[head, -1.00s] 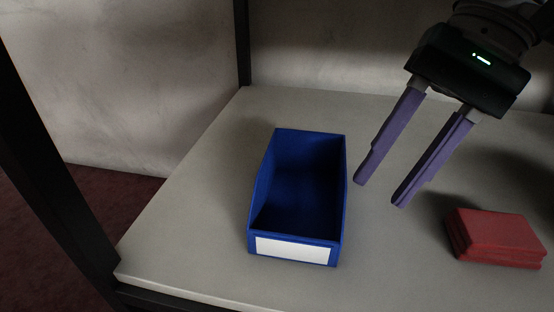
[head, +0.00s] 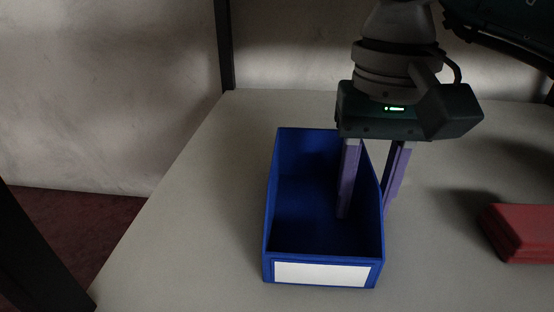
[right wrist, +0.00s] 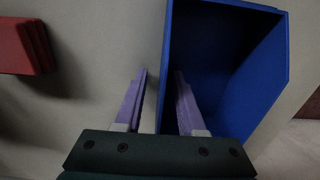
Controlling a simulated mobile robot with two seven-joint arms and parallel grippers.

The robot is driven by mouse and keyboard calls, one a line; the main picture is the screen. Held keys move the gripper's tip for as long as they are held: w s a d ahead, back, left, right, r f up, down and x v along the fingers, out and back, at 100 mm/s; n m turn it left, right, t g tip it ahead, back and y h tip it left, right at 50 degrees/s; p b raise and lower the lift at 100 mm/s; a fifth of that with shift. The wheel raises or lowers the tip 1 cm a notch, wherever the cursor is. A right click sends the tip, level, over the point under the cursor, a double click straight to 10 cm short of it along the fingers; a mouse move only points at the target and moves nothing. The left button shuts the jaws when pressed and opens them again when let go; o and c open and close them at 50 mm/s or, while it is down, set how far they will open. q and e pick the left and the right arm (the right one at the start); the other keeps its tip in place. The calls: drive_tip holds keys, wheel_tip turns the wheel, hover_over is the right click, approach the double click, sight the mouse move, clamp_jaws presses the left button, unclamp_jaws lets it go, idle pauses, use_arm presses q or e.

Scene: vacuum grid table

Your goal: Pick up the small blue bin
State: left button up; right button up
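The small blue bin (head: 287,190) stands upright and empty on the grey table, with a white label on its front. My right gripper (head: 366,214) points down at the bin's right wall. One purple finger is inside the bin and the other is outside, so the fingers straddle that wall. In the right wrist view the bin (right wrist: 262,85) fills the upper right, and its wall runs between the two fingers of the gripper (right wrist: 160,75). A gap shows between the fingers, so the gripper is open. My left gripper is not in view.
A red stacked block (head: 522,232) lies on the table (head: 180,230) to the right of the bin; it also shows in the right wrist view (right wrist: 22,47). A dark post (head: 224,45) stands at the back left corner. The table left of the bin is clear.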

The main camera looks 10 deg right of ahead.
drive_tip(key=shift+c, duration=0.3)
clamp_jaws()
drive_tip(key=shift+r, duration=0.1)
idle(1.0)
